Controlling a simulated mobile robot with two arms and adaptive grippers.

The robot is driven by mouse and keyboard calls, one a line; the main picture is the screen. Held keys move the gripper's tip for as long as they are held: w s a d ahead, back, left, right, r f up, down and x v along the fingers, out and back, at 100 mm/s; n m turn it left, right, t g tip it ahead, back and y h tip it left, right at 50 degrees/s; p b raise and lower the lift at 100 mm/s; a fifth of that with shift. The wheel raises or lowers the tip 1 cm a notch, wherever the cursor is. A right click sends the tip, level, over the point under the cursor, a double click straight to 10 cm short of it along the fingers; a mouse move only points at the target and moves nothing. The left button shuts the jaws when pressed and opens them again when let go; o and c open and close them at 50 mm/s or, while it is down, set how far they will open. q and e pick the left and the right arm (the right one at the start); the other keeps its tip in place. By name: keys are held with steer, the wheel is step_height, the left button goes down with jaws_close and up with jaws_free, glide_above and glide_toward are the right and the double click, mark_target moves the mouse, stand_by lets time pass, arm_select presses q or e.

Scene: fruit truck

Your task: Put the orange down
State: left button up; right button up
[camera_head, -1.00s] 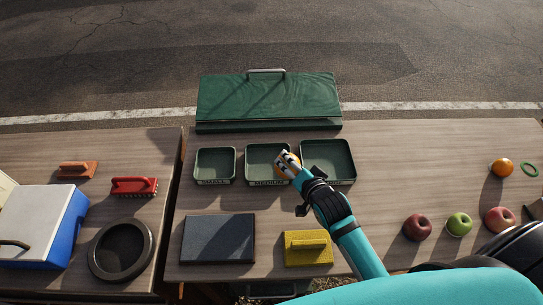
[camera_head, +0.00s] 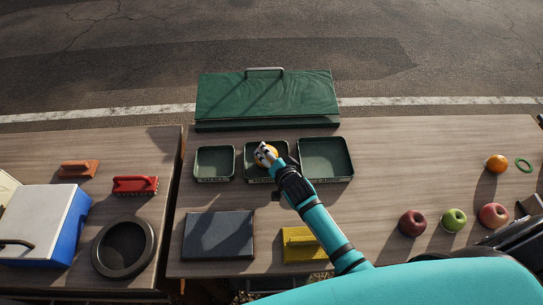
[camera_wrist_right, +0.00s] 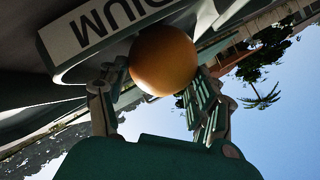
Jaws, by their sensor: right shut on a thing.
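The orange (camera_head: 268,158) is held in my right gripper (camera_head: 265,154) in the head view, over the middle green tray (camera_head: 287,153). In the right wrist view the orange (camera_wrist_right: 164,60) sits between the two fingers of my right gripper (camera_wrist_right: 160,95). It appears close to the wall of a tray with a label ending in "DIUM" (camera_wrist_right: 110,22); I cannot tell whether they touch. My left gripper is not in view.
A smaller tray (camera_head: 198,164) stands left and a larger one (camera_head: 350,160) right of the middle tray. A green case (camera_head: 268,98) is behind. A dark slab (camera_head: 218,236) and yellow block (camera_head: 302,244) lie in front. Another orange (camera_head: 497,164) and several apples are right.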

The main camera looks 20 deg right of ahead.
steer(key=o, duration=1.4)
steer(key=shift+f, duration=0.15)
steer(key=shift+o, duration=0.2)
steer(key=shift+r, duration=0.25)
steer(key=v, duration=1.2)
steer(key=shift+b, duration=0.35)
steer(key=shift+f, duration=0.15)
